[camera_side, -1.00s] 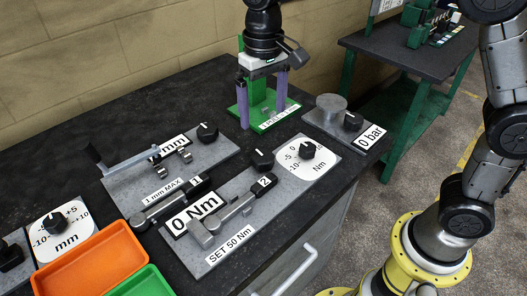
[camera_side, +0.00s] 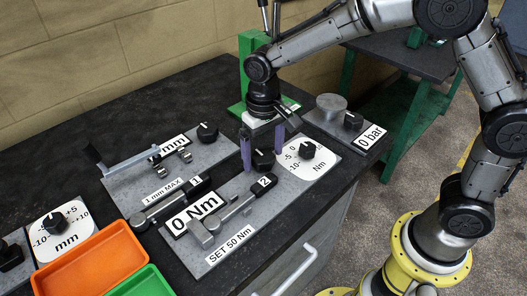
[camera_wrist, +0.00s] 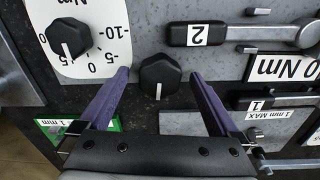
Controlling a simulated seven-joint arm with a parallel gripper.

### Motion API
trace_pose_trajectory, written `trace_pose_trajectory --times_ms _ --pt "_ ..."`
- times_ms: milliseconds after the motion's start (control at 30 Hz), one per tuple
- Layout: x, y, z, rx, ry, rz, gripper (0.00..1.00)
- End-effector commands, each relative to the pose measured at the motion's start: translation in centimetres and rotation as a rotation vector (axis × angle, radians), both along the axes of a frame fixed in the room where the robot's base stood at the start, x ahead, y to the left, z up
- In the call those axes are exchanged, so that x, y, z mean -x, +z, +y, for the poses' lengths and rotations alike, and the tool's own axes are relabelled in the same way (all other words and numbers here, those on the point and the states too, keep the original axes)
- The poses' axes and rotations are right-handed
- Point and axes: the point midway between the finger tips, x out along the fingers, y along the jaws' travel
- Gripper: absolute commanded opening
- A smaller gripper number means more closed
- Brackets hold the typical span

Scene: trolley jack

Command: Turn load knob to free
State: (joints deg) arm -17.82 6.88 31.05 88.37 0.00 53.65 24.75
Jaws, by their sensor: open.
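No label in view names the load knob. A black faceted knob (camera_side: 263,160) stands on the grey plate with the 0 Nm sign. It also shows in the wrist view (camera_wrist: 160,76), its white mark pointing to the bottom of the picture. My gripper (camera_side: 263,157) is open above this plate, its purple fingers pointing down. In the wrist view my gripper (camera_wrist: 159,73) has one finger on each side of the knob, with gaps between. I cannot tell how far the tips reach down beside it.
The Nm dial knob (camera_side: 308,150) is close on the right. Wrench 2 (camera_side: 240,205) lies in front, with the 0 Nm sign (camera_side: 195,212). The 0 bar plate (camera_side: 325,125) and its knob are farther right. A green stand (camera_side: 250,80) is behind; an orange tray (camera_side: 92,262) is front left.

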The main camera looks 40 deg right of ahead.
Motion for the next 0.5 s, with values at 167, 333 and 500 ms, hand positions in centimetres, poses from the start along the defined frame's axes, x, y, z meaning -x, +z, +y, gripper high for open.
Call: trace_pose_trajectory --times_ms 167,333,500 --pt "0.01 0.01 -0.01 0.0 0.0 0.001 0.89" --pt "0.02 0.02 -0.01 0.0 0.0 0.001 0.58" --pt "0.02 0.03 -0.01 0.0 0.0 0.001 0.28"
